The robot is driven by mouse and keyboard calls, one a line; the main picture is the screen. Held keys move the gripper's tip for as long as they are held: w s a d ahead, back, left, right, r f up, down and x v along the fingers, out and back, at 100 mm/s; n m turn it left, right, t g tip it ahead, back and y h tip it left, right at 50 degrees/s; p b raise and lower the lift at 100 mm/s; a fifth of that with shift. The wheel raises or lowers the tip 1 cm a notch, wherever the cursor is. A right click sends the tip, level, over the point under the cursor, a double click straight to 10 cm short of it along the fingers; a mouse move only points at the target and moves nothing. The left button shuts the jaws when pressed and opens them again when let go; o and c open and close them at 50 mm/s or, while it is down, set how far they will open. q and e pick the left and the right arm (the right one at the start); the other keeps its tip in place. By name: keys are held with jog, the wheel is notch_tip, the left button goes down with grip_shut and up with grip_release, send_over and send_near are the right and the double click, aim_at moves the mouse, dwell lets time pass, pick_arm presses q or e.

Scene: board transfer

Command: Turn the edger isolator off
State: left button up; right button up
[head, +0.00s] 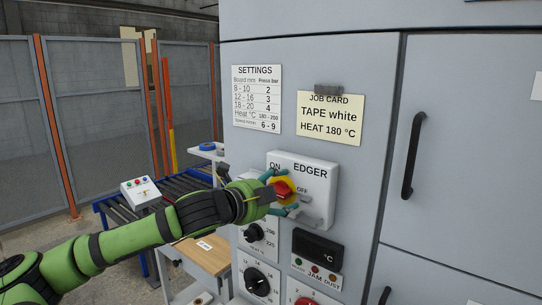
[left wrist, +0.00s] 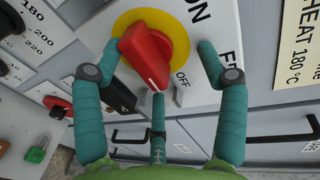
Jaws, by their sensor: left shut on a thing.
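The edger isolator is a red rotary handle (head: 284,187) on a yellow disc, on a light grey box (head: 325,170) marked EDGER, ON and OFF. In the left wrist view the red handle (left wrist: 148,55) lies at a slant, its white-marked tip close beside the OFF label (left wrist: 182,78). My left gripper (head: 279,193) is at the handle, its teal fingers around it. My right gripper is out of view.
Below the box are a black dial (head: 262,281), a dark °C display (head: 318,250) and small lamps. A settings sheet (head: 256,98) and job card (head: 331,115) are on the cabinet above. A roller conveyor (head: 185,185) and mesh fence (head: 90,100) stand left.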

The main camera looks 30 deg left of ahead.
aim_at(280, 194)
pick_arm(q)
jog(key=shift+a+r, duration=0.15)
jog(key=shift+r, duration=0.35)
jog(key=shift+s+f+b, duration=0.45)
jog(key=shift+b, duration=0.2)
jog(key=v, duration=0.1)
jog(key=b+v, duration=0.1)
jog(key=v, duration=0.1)
jog(key=shift+s+d+f+b, duration=0.15)
jog(key=shift+s+d+b, duration=0.15)
jog(key=shift+s+d, duration=0.05)
jog(key=shift+s, duration=0.35)
jog(key=s+b, duration=0.2)
jog(key=s, duration=0.1)
jog(key=shift+a+f, duration=0.15)
jog(key=shift+w, duration=0.15)
